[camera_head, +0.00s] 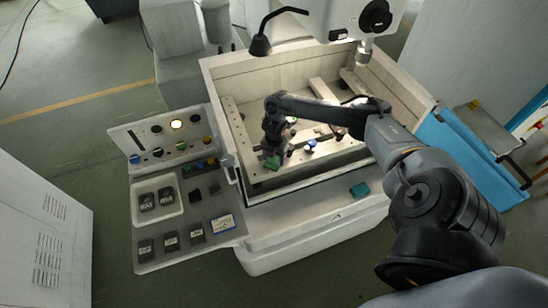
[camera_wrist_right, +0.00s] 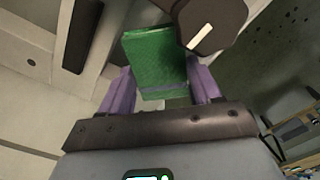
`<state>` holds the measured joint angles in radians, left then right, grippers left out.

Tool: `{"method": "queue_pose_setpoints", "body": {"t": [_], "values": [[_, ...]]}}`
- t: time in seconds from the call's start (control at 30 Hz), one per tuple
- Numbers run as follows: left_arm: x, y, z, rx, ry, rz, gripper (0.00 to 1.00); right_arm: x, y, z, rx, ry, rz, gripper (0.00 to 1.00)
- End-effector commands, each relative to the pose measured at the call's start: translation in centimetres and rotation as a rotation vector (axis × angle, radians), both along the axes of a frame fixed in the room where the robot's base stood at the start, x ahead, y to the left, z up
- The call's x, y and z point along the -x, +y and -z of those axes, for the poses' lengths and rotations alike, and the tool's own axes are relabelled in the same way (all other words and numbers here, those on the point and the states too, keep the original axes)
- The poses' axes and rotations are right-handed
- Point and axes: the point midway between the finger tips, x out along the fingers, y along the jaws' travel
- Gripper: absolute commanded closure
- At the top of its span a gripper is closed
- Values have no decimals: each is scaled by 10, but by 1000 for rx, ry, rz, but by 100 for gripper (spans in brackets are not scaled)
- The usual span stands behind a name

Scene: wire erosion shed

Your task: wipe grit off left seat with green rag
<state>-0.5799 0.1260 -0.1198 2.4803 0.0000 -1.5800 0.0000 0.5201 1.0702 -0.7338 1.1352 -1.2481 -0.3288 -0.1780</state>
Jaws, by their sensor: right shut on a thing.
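My right gripper (camera_head: 272,146) reaches across the open tank and points down near its front left corner. It is shut on a green rag (camera_head: 272,163), which hangs below it. In the right wrist view the rag (camera_wrist_right: 155,60) is a folded green block between two purple fingers (camera_wrist_right: 158,92). The rag is beside a pale rail with holes (camera_head: 238,140) along the tank's left side, which may be the left seat. I cannot tell whether the rag touches it. No grit can be made out on the rail. My left gripper is not in view.
A control panel (camera_head: 160,205) with buttons and trays stands left of the tank. A teal block (camera_head: 360,189) lies on the tank's front ledge (camera_head: 310,212). A blue-capped part (camera_head: 311,143) is inside the tank. A black lamp (camera_head: 261,46) and machine head (camera_head: 366,48) overhang the back.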

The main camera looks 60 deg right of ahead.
Motion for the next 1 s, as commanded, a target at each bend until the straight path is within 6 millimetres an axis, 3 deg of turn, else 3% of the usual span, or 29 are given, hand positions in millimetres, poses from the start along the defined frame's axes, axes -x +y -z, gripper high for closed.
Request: {"method": "queue_pose_setpoints", "body": {"t": [1.0], "values": [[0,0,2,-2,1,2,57,-42,44,0,-4,-3,-3,62]]}}
